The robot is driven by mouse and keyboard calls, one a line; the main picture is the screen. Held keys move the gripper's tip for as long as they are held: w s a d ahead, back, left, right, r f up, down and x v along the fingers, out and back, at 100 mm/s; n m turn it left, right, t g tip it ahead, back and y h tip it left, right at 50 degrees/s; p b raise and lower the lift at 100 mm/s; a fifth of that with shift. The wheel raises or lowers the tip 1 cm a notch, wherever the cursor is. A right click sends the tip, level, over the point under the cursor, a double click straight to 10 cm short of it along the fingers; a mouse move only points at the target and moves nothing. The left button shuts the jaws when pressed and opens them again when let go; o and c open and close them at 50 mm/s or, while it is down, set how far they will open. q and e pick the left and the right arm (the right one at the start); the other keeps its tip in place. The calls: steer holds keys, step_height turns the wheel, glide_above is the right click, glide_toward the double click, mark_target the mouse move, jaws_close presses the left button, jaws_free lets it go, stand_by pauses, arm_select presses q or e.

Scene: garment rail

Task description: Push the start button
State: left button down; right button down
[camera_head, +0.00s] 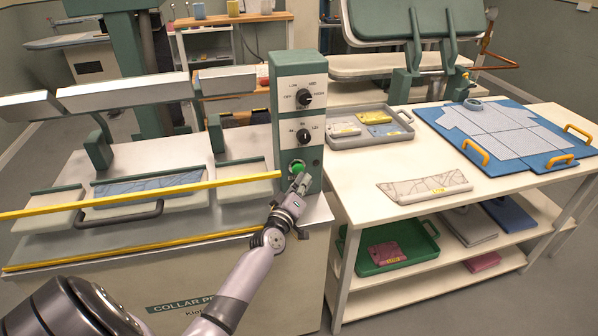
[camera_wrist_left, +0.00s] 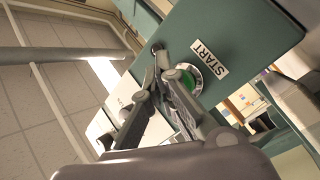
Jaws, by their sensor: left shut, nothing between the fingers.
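The green start button (camera_head: 296,168) is on the front of the grey-green control box (camera_head: 298,72), below two black knobs. In the left wrist view the button (camera_wrist_left: 188,82) sits beside a white START label (camera_wrist_left: 210,60). My left gripper (camera_head: 302,180) is shut and empty, its fingertips at the lower right of the button in the head view. In the left wrist view its fingers (camera_wrist_left: 163,65) overlap the button's edge. I cannot tell whether they touch it. My right gripper is in neither view.
A yellow bar (camera_head: 140,196) runs across the collar press, ending near the button. A white table (camera_head: 360,170) on the right holds a grey tray (camera_head: 375,138), a folded patterned cloth piece (camera_head: 425,187) and a blue board (camera_head: 530,165). A green tray (camera_head: 365,266) is on its lower shelf.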

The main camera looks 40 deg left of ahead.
arm_select(q)
steer(key=shift+w+a+r, duration=0.2)
steer(key=shift+a+r, duration=0.5)
steer(key=shift+r, duration=0.35)
stand_by(0.4)
steer(key=shift+f, duration=0.1)
stand_by(0.4)
steer(key=shift+s+d, duration=0.1)
steer(key=shift+d, duration=0.05)
steer(key=d, duration=0.1)
steer(key=s+d+f+p, duration=0.1)
steer(key=s+d+p, duration=0.1)
steer(key=shift+s+d+f, duration=0.15)
steer(key=shift+f, duration=0.25)
